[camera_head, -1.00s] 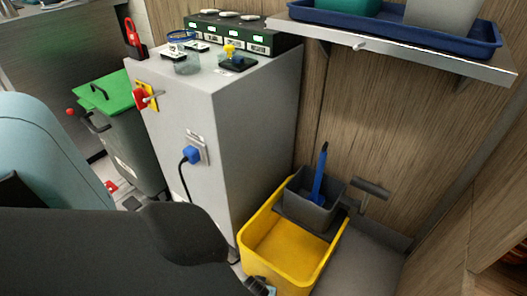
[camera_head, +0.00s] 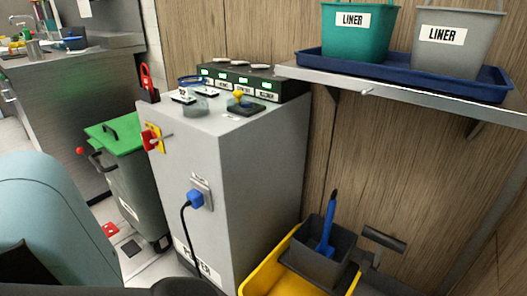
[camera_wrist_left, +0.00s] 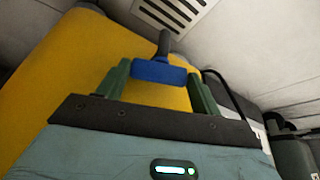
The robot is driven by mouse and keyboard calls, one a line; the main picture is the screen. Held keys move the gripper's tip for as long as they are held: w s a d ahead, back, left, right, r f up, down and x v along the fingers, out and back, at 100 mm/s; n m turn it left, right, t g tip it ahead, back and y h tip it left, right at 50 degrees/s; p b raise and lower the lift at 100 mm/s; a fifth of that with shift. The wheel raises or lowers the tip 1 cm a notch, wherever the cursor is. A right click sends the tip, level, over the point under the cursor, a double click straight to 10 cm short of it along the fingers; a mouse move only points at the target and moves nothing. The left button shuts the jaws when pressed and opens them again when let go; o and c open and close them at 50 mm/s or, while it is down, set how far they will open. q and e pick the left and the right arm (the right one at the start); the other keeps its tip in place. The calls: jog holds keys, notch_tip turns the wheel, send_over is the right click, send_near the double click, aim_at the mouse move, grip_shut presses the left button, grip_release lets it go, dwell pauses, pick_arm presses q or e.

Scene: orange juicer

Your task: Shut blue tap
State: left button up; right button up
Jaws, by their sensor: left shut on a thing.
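In the left wrist view, the blue tap (camera_wrist_left: 158,73) is a short blue bar-shaped handle with a dark round stem (camera_wrist_left: 163,43) behind it. It sits in front of the yellow bucket (camera_wrist_left: 60,62). My left gripper (camera_wrist_left: 158,78) is shut on the blue handle, with one green finger at each end of it. In the head view, the yellow bucket (camera_head: 262,277) shows at the bottom edge. The tap and my left gripper are out of that picture. My right gripper is in neither view.
A grey cabinet (camera_head: 255,175) stands behind the bucket, with a blue plug (camera_head: 195,198) and a red switch (camera_head: 148,140). A green-lidded bin (camera_head: 135,185) is left of it. A grey wringer (camera_head: 313,262) holding a blue-handled tool (camera_head: 327,235) sits on the bucket. A shelf (camera_head: 400,93) holds liners.

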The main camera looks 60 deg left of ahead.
pick_arm(q)
jog(key=shift+a+r+m+h+p, duration=0.15)
jog(key=shift+m+h+p, duration=0.4)
jog(key=shift+m, duration=0.55)
jog(key=shift+s+m+t+p, duration=0.1)
jog(key=shift+m+t+p, duration=0.3)
jog(key=shift+m, duration=0.6)
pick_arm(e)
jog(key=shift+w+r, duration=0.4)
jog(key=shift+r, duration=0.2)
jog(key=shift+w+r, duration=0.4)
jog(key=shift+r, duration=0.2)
